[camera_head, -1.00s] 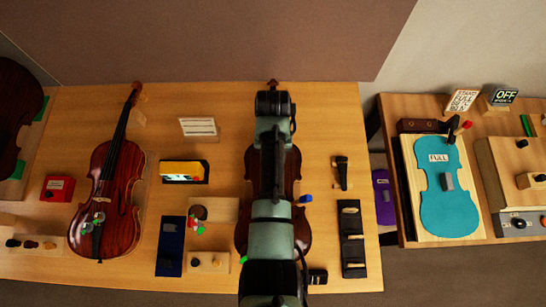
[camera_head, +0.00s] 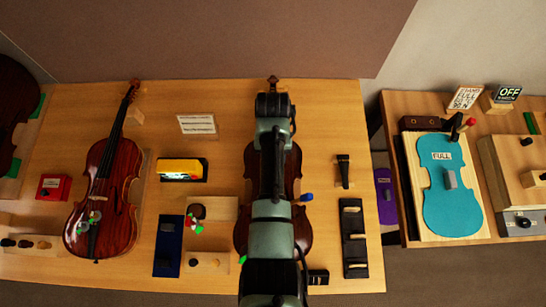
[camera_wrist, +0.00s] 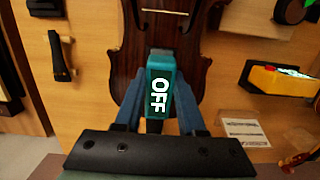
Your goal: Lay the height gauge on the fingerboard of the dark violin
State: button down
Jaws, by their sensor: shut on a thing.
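My gripper (camera_wrist: 158,100) is shut on the height gauge (camera_wrist: 158,78), a teal block whose face reads "OFF". The gauge is over the upper body of the dark violin (camera_wrist: 122,70), in line with its black fingerboard (camera_wrist: 165,20). I cannot tell whether it touches the violin. In the head view the dark violin (camera_head: 297,168) lies at the middle of the bench, mostly behind my arm. There my gripper and the gauge are hidden, and only the violin's scroll and body edges show.
A redder violin (camera_head: 103,190) lies to the left. A yellow-and-black device (camera_head: 182,170) and white card (camera_head: 197,124) lie between the violins. A black piece (camera_head: 343,170) and black tray (camera_head: 353,235) are right of the dark violin. A second bench (camera_head: 440,238) stands further right.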

jog(key=shift+f, duration=0.25)
jog(key=shift+c, duration=2.1)
grip_release()
notch_tip(320, 180, up, 13)
jog(key=w+p, duration=0.1)
jog(key=shift+w, duration=0.2)
